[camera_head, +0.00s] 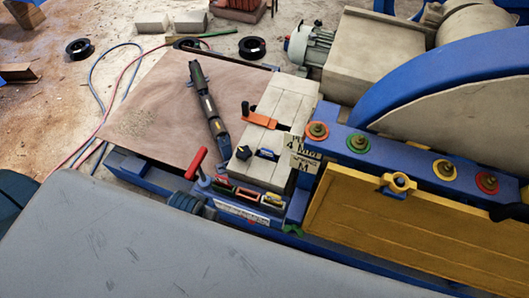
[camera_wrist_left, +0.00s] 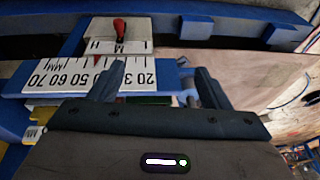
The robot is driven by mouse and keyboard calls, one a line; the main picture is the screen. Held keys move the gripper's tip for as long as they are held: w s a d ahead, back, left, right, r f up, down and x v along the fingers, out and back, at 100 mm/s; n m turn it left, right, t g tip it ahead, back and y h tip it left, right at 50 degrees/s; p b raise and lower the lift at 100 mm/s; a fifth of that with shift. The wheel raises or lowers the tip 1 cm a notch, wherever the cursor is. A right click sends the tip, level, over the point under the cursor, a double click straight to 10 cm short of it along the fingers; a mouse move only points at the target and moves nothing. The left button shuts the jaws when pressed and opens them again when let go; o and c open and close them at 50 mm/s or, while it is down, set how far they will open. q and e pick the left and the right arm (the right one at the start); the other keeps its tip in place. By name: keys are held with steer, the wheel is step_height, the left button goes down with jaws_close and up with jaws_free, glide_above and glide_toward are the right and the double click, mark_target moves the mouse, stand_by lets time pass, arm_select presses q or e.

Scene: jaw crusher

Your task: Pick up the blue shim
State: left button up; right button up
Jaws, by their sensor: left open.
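A small blue piece with dark parts, which looks like the blue shim (camera_head: 266,154), lies on top of the pale block (camera_head: 275,175) in the head view. An orange shim-like piece with a dark end (camera_head: 259,120) lies behind it on the same block. Several coloured pieces sit in a row at the block's front, including a red-edged one (camera_head: 245,194). My left gripper (camera_wrist_left: 155,80) is open in the left wrist view, over a white millimetre scale (camera_wrist_left: 85,77). I cannot make out a blue shim between its fingers.
A red-handled lever (camera_head: 196,164) stands left of the block. A blue rail with coloured rings (camera_head: 395,155) and a yellow panel (camera_head: 400,222) stand right. A large grey surface (camera_head: 190,250) fills the front.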

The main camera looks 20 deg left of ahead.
arm_select(q)
step_height(320, 180, up, 9)
steer(key=p, duration=0.2)
steer(key=g+h+p, duration=0.1)
steer(key=g+p, duration=0.1)
steer(key=g, duration=0.1)
glide_toward(267, 149)
steer(key=shift+s+d, duration=0.2)
steer(key=shift+d, duration=0.15)
step_height(267, 149, down, 5)
steer(key=shift+f+p, duration=0.1)
steer(key=shift+p, duration=0.3)
steer(key=shift+a+f+p, duration=0.15)
steer(key=shift+f+p, duration=0.25)
steer(key=shift+f, duration=0.1)
steer(key=f, duration=0.3)
steer(key=shift+w+a+f+p, duration=0.1)
steer(key=shift+a+p, duration=0.1)
steer(key=shift+p, duration=0.2)
steer(key=shift+f, duration=0.5)
steer(key=shift+r, duration=0.1)
jaws_close()
